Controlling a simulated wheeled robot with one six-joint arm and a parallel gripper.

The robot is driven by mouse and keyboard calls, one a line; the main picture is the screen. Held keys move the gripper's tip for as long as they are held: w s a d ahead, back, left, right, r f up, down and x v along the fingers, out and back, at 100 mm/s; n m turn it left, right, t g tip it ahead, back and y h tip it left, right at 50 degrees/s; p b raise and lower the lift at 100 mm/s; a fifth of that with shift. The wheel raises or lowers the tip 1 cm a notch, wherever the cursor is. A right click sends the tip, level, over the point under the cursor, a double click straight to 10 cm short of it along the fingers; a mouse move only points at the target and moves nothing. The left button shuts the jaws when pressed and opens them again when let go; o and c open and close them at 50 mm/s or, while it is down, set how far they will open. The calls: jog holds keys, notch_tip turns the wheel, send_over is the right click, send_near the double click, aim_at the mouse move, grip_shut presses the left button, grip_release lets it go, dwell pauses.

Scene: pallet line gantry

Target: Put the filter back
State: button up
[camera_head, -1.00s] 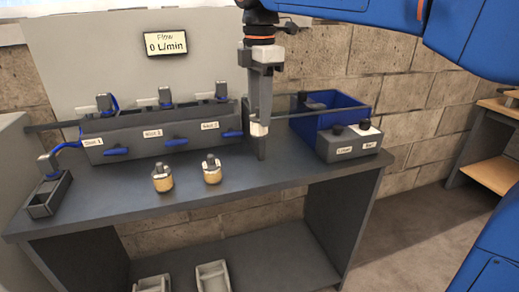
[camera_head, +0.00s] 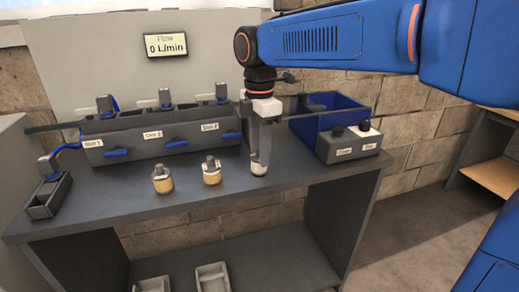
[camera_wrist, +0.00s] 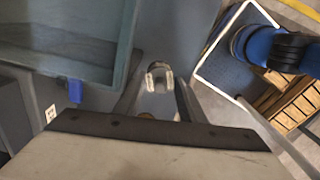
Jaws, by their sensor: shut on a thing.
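My gripper (camera_head: 261,150) points down over the right part of the bench top, right of two filters. It is shut on a small pale filter (camera_head: 259,168), mostly hidden by the fingers, low over or touching the bench; I cannot tell which. In the wrist view a pale piece with a grey top (camera_wrist: 159,76) shows between my fingers. Two filters with tan bodies and grey tops, the left one (camera_head: 162,180) and the right one (camera_head: 211,172), stand upright on the bench. Behind them is the grey housing (camera_head: 160,143) with labelled slots, blue levers and several clamps above.
A blue bin (camera_head: 310,125) stands at the back right, behind a grey button box (camera_head: 348,146). A small dark tray (camera_head: 45,200) sits at the far left. A display (camera_head: 166,45) reads 0 L/min. The front of the bench (camera_head: 170,212) is clear.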

jog(key=o, duration=1.1)
jog(key=shift+f, duration=0.1)
jog(key=shift+o, duration=0.2)
notch_tip(320, 180, up, 12)
jog(key=s+d+f+m+t, duration=0.2)
jog(key=s+d+f+m, duration=0.55)
jog(key=d, duration=0.35)
jog(key=s+d+f+m+t, duration=0.1)
jog(key=s+d+f+m, duration=0.7)
jog(key=d, duration=0.4)
jog(key=s+d+f+m+t, duration=0.1)
jog(key=s+d+f+m, duration=0.3)
jog(key=f+m, duration=0.3)
notch_tip(320, 180, down, 2)
jog(key=shift+s+f+t, duration=0.2)
jog(key=shift+s+t, duration=0.2)
jog(key=shift+s, duration=0.2)
